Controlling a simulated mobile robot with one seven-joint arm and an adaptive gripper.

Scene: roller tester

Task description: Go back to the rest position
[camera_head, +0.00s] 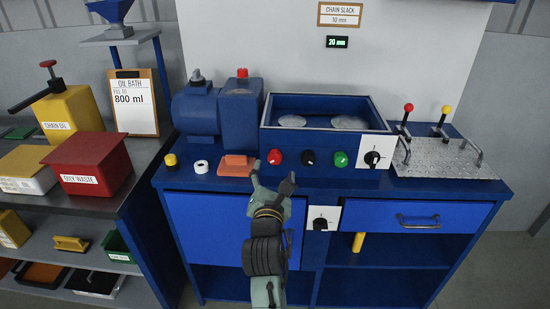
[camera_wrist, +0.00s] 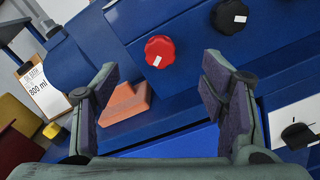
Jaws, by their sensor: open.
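My gripper (camera_head: 272,184) is in front of the blue roller tester bench (camera_head: 215,183), at about the height of its top front edge. In the wrist view my gripper (camera_wrist: 158,92) is open, with its two fingers wide apart and nothing between them. The red knob (camera_head: 275,157) lies just beyond the fingertips and also shows in the wrist view (camera_wrist: 160,50). An orange block (camera_head: 237,166) lies on the bench left of the gripper. In the wrist view the left finger partly covers the block (camera_wrist: 126,106).
Red (camera_head: 406,112) and yellow (camera_head: 443,114) levers stand right. A shelf with an oily waste bin (camera_head: 92,163) stands left.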

